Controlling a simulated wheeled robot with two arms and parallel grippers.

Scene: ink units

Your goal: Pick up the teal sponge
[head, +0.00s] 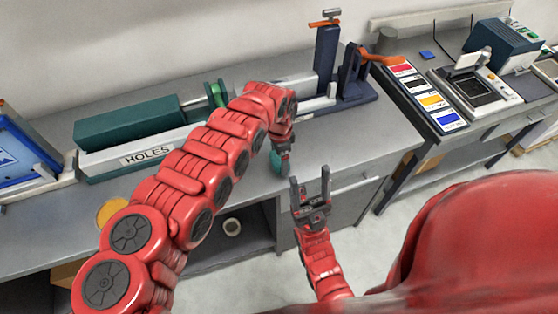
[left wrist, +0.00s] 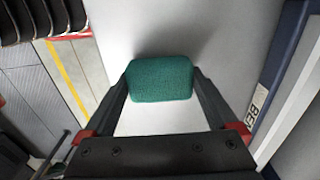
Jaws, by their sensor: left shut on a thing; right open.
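The teal sponge (left wrist: 160,79) sits between the two fingers of my left gripper (left wrist: 161,92) in the left wrist view, with a pale grey surface behind it. My left gripper is shut on it. In the head view the teal sponge (head: 276,163) shows partly at the tip of my left gripper (head: 284,158), over the grey bench near its front edge. Whether it touches the bench is hard to tell. My right gripper (head: 311,190) is open and empty, with its fingers pointing up, in front of the bench.
A teal machine labelled HOLES (head: 140,125) stands along the back of the grey bench (head: 375,130). A dark blue press (head: 356,80) stands at its right end. A second table on the right holds a tray of colour cards (head: 425,95). The bench's front right is clear.

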